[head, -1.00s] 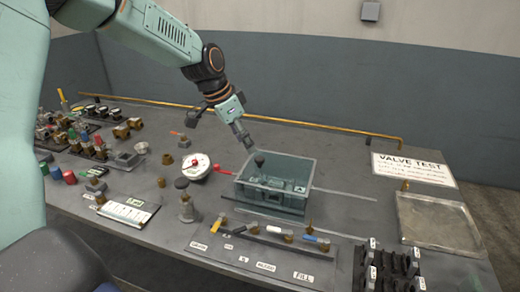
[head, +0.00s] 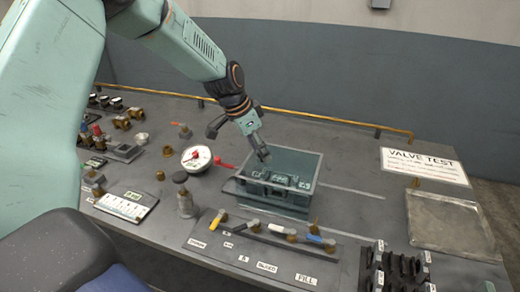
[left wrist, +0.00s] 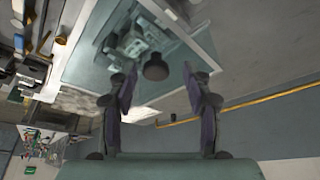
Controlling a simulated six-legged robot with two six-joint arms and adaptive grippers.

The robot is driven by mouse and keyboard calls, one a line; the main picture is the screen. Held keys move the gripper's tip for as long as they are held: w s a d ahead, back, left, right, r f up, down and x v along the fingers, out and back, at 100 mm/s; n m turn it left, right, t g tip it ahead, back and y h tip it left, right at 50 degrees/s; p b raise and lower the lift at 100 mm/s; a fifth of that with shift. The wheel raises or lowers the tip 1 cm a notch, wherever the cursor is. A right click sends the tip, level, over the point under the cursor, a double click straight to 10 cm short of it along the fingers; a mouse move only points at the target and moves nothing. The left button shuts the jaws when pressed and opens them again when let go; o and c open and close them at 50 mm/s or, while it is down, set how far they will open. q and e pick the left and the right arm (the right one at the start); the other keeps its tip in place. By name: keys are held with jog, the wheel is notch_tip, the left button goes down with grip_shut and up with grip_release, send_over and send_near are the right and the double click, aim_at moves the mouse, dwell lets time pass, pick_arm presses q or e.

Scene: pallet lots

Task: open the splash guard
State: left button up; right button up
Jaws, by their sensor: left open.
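The splash guard looks like a clear, teal-tinted box-shaped cover (head: 302,163) over dark fittings on the bench. Thin rails run beside it. In the left wrist view its tinted panel (left wrist: 88,62) fills the upper middle, with a dark round knob (left wrist: 156,68) in front of it. My left gripper (head: 264,157) is over the cover's back left part, pointing down. It is open; in the wrist view its fingers (left wrist: 163,95) stand either side of the knob's line, with no visible contact. The knob is hidden behind the gripper in the head view. My right gripper is out of view.
Coloured valve handles (head: 283,230) line the front. A shallow metal tray (head: 449,220) and a VALVE TEST sign (head: 424,164) are right. A brass pipe (head: 310,117) runs behind.

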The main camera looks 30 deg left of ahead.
pick_arm(q)
jog(key=shift+s+d+r, duration=0.3)
jog(key=shift+s+d, duration=0.05)
jog(key=shift+s, duration=0.05)
jog(key=shift+c, duration=0.2)
jog(key=shift+w+a+f, duration=0.25)
jog(key=shift+w+f, duration=0.1)
jog(key=shift+w, duration=0.05)
jog(key=c, duration=0.4)
jog(key=shift+c, duration=1)
jog(key=shift+s+d+r, duration=0.1)
jog(key=shift+d+r, duration=0.05)
jog(key=shift+r, duration=0.05)
jog(key=c, duration=0.3)
grip_shut()
